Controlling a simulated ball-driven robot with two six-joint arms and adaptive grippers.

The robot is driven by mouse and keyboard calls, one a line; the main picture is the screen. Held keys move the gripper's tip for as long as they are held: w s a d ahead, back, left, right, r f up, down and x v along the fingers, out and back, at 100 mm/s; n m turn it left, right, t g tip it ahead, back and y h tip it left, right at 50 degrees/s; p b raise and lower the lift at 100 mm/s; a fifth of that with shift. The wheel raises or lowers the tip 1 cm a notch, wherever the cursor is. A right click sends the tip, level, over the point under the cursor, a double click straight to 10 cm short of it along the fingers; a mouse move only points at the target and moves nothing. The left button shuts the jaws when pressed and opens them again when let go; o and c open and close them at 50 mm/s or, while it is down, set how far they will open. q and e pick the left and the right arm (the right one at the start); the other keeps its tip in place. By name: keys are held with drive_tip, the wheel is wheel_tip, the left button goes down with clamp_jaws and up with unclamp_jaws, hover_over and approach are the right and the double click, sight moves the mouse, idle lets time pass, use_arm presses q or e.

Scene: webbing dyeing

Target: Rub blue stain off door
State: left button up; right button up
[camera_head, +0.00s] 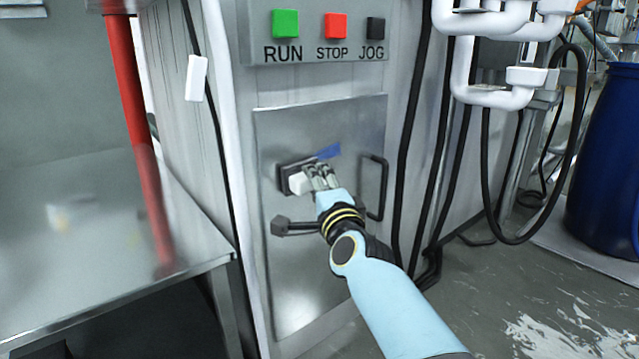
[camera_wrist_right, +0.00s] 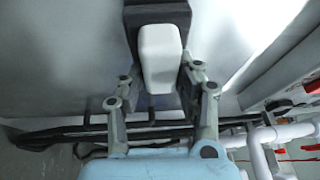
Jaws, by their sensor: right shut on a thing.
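The grey metal door (camera_head: 290,130) is shut in the front of the machine, with a black handle (camera_head: 377,190) at its right side. A blue stain (camera_head: 329,151) shows on its upper middle part. My right gripper (camera_head: 312,179) is shut on a scrubber with a white grip and a dark pad (camera_head: 285,173). The scrubber is at the door, just left of and below the stain; part of the stain may be hidden behind it. In the right wrist view the white grip (camera_wrist_right: 160,58) sits between my two fingers (camera_wrist_right: 162,95), with the dark pad beyond it. My left gripper is out of view.
Above the door is a panel with a green RUN button (camera_head: 285,23), a red STOP button (camera_head: 335,26) and a black JOG button (camera_head: 375,28). A metal table (camera_head: 90,230) stands at left. Black cables (camera_head: 412,130) hang at right, near a blue barrel (camera_head: 605,165).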

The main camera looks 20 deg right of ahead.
wheel_tip(320, 180, up, 2)
drive_tip(key=shift+w+r+p, duration=0.1)
drive_tip(key=shift+r+p, duration=0.05)
drive_tip(key=shift+p, duration=0.6)
drive_tip(key=shift+w+d, duration=0.25)
drive_tip(key=shift+d, duration=0.5)
drive_tip(key=shift+w+d, duration=0.25)
drive_tip(key=shift+d, duration=0.45)
drive_tip(key=shift+w+d+f, duration=0.1)
drive_tip(key=shift+w+d, duration=0.15)
drive_tip(key=shift+d, duration=0.35)
drive_tip(key=shift+w+d+f, duration=0.1)
drive_tip(key=shift+w+d, duration=0.1)
drive_tip(key=shift+d, duration=0.4)
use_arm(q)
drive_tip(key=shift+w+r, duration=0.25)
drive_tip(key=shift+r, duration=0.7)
use_arm(e)
drive_tip(key=shift+w+d+r, duration=0.1)
drive_tip(key=shift+w+d, duration=0.2)
drive_tip(key=shift+d, duration=0.3)
drive_tip(key=shift+w+d, duration=0.25)
drive_tip(key=shift+d, duration=0.35)
